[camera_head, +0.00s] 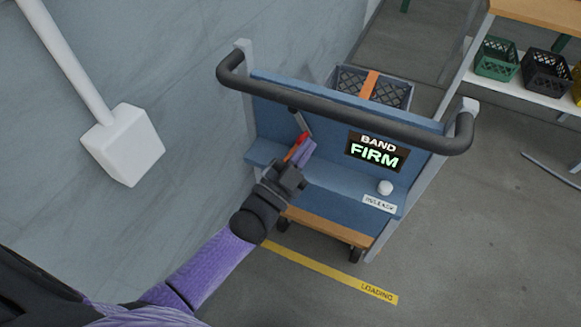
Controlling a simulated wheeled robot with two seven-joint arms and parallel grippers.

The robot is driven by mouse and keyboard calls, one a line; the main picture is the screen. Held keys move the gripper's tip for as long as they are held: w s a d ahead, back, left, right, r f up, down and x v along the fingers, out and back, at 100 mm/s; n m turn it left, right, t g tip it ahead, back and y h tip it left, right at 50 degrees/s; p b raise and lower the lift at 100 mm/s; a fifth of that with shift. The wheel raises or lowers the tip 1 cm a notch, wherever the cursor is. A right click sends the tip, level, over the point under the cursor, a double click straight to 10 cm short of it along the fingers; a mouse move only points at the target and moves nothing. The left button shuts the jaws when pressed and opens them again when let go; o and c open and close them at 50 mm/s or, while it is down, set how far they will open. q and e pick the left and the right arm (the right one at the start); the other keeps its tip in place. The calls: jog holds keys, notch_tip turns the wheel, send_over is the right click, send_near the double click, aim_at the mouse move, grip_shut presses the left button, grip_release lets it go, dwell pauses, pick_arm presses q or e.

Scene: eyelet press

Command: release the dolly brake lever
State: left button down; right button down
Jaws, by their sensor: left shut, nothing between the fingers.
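The dolly (330,200) is a blue cart with a dark push bar across its top. The brake lever (302,124) is a thin grey arm on the left half of its upright panel, slanting down to the right, with a red grip (295,146) at its lower end. My left gripper (307,150) has purple fingers and is shut, right at the red grip and partly covering it. I cannot tell whether it touches the grip. My right gripper is not in view.
A lit sign (377,151) reads "BAND FIRM" on the panel. A white knob (385,187) sits above a release label (380,204). A grey crate (393,92) with an orange band stands behind the panel. A shelf (535,92) holds crates at right. A wall closes the left.

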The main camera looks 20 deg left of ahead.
pick_arm(q)
jog(key=w+f+b, duration=0.1)
jog(key=w+a+f+b, duration=0.1)
jog(key=w, duration=0.1)
jog(key=shift+b, duration=0.3)
jog(key=shift+w+a+f, duration=0.1)
jog(key=shift+a+f, duration=0.1)
jog(key=shift+f, duration=0.05)
jog(key=shift+a, duration=0.1)
jog(key=shift+f+m+g+h, duration=0.1)
jog(key=shift+m+g+h, duration=0.25)
jog(key=shift+m, duration=0.25)
jog(key=shift+a, duration=0.15)
